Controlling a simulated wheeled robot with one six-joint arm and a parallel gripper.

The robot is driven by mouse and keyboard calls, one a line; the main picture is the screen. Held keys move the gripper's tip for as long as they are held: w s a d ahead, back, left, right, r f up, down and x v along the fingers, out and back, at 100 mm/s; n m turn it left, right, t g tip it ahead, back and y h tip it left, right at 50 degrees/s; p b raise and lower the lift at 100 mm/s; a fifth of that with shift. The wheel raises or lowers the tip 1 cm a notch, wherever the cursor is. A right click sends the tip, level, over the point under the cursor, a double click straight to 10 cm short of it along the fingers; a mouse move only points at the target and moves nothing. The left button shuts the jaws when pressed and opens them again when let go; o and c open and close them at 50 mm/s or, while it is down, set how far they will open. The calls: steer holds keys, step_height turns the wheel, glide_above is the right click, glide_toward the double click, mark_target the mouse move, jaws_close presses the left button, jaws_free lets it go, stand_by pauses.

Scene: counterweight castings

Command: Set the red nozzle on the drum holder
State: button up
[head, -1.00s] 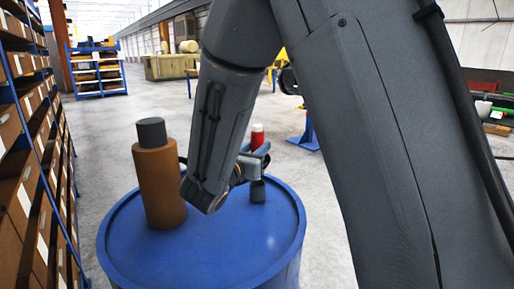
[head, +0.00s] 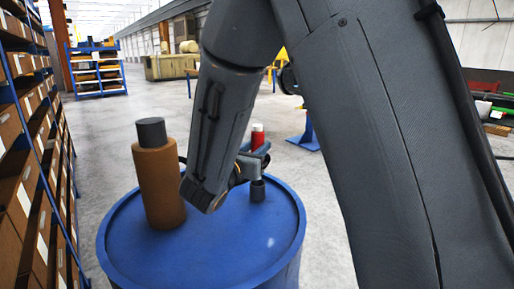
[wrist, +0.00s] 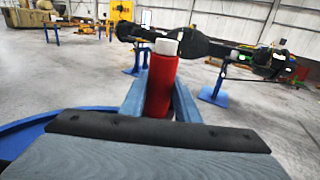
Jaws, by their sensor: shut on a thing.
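The red nozzle (head: 258,140) has a white tip and stands upright in my gripper (head: 257,156). In the wrist view the red nozzle (wrist: 161,85) is between the two blue-grey fingers of my gripper (wrist: 160,104), which are shut on it. A small dark grey cup, apparently the drum holder (head: 257,191), stands on the blue drum's top (head: 225,250). The nozzle shows above the holder in the head view. The gripper hides the nozzle's lower part, so I cannot tell whether it touches the holder.
A brown cylinder with a dark grey cap (head: 158,180) stands on the drum, left of my arm. Shelves with boxes (head: 30,150) line the left side. Blue stands (wrist: 212,88) carry a dark axle-like part beyond the drum.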

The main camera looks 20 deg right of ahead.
steer(key=shift+f+b, duration=2.3)
steer(key=shift+f, duration=0.9)
steer(key=o, duration=0.9)
steer(key=shift+a, duration=0.1)
steer(key=b+v, duration=0.1)
steer(key=v, duration=0.6)
steer(key=shift+s+a, duration=0.2)
steer(key=shift+s, duration=0.1)
